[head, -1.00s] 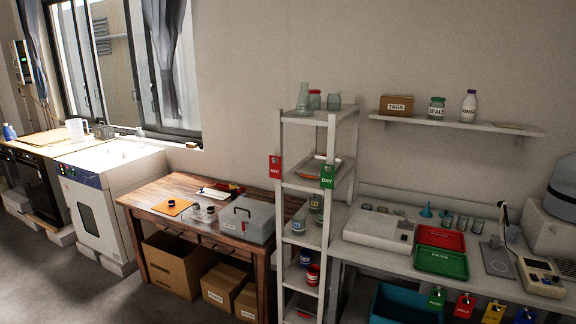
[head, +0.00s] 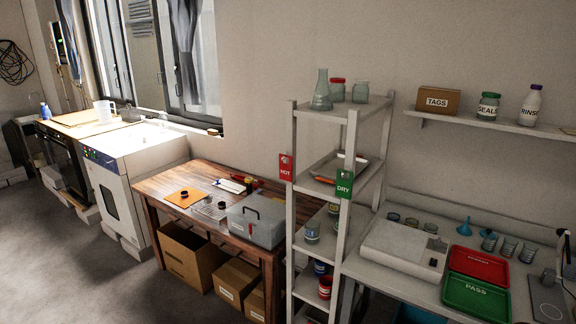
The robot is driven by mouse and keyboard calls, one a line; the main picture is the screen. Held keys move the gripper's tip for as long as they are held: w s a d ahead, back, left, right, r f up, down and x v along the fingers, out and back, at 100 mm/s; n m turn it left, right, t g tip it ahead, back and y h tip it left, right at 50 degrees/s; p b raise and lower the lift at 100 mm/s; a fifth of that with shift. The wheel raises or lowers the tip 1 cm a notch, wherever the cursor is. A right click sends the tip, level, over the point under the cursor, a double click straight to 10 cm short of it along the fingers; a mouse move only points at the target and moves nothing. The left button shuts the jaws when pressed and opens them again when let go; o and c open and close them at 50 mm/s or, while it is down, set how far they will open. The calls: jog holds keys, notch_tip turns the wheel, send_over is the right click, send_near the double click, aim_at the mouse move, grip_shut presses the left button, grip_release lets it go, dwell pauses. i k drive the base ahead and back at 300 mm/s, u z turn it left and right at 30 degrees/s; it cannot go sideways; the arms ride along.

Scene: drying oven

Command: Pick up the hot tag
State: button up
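The hot tag (head: 286,168) is a small red tag with white lettering in the head view. It hangs on the left front post of the grey shelf rack (head: 349,150), below the top shelf. A green tag marked DRY (head: 344,183) hangs on the other front post, to its right and slightly lower. My gripper does not show in the head view, so its state and its distance from the tag cannot be seen.
A wooden table (head: 150,184) with a grey toolbox (head: 256,221) stands left of the rack. A bench with a red tray (head: 478,264) and a green tray (head: 476,298) stands right. Open floor (head: 110,285) lies at the lower left.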

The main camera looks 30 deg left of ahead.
aim_at(286, 170)
jog(key=u, duration=0.35)
jog(key=i, duration=0.75)
jog(key=u, duration=0.4)
